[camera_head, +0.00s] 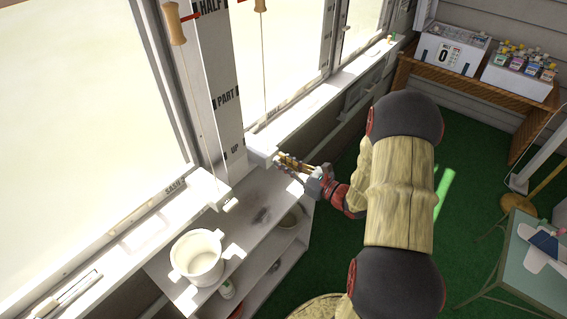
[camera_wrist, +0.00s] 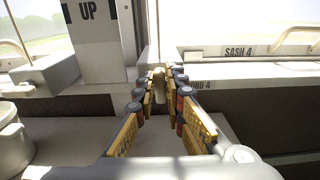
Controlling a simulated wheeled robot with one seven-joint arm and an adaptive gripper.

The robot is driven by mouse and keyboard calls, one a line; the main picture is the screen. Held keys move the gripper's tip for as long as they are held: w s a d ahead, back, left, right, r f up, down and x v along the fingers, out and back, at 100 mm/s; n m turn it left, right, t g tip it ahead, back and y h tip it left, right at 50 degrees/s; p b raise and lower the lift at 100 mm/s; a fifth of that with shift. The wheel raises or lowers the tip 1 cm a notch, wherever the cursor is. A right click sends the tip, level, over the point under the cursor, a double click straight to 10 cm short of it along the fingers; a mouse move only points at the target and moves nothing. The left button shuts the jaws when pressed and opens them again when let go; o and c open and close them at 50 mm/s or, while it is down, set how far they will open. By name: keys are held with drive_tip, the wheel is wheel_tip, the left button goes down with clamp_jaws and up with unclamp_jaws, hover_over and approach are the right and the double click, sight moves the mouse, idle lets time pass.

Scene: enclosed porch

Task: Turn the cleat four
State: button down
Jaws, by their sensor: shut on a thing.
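The cleat (camera_wrist: 159,85) is a small cream upright piece between my fingertips in the wrist view, below the front edge of the sill. The labels "SASH 4" (camera_wrist: 238,52) and a partly hidden one ending in "4" are just right of it. My gripper (camera_wrist: 160,82) is shut on the cleat, with a yellow finger on each side. In the head view my gripper (camera_head: 283,161) reaches left to a white block (camera_head: 262,150) at the foot of the post; the cleat itself is not clear there.
A white post (camera_head: 215,75) reads HALF, PART and UP. Wooden pulls (camera_head: 176,24) hang on cords by the windows. A white pot (camera_head: 198,256) stands on the shelf unit (camera_head: 240,245) below. A wooden side table (camera_head: 470,84) holds boxes.

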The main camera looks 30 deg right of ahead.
drive_tip(key=shift+r+m+p, duration=0.1)
drive_tip(key=shift+m+p, duration=0.2)
drive_tip(key=shift+p, duration=0.2)
drive_tip(key=m+p, duration=0.2)
drive_tip(key=p, duration=0.1)
drive_tip(key=m+p, duration=0.2)
drive_tip(key=p, duration=0.1)
drive_tip(key=m+p, duration=0.3)
drive_tip(key=shift+w+d, duration=0.1)
drive_tip(key=shift+d, duration=0.3)
drive_tip(key=m+p, duration=0.2)
drive_tip(key=m, duration=0.1)
drive_tip(key=f+m+p, duration=0.1)
drive_tip(key=m+p, duration=0.5)
drive_tip(key=m, duration=0.1)
drive_tip(key=shift+w+d+f, duration=0.1)
drive_tip(key=shift+d+f, duration=0.1)
drive_tip(key=shift+m, duration=0.3)
drive_tip(key=c, duration=1.8)
unclamp_jaws()
drive_tip(key=shift+c, duration=0.2)
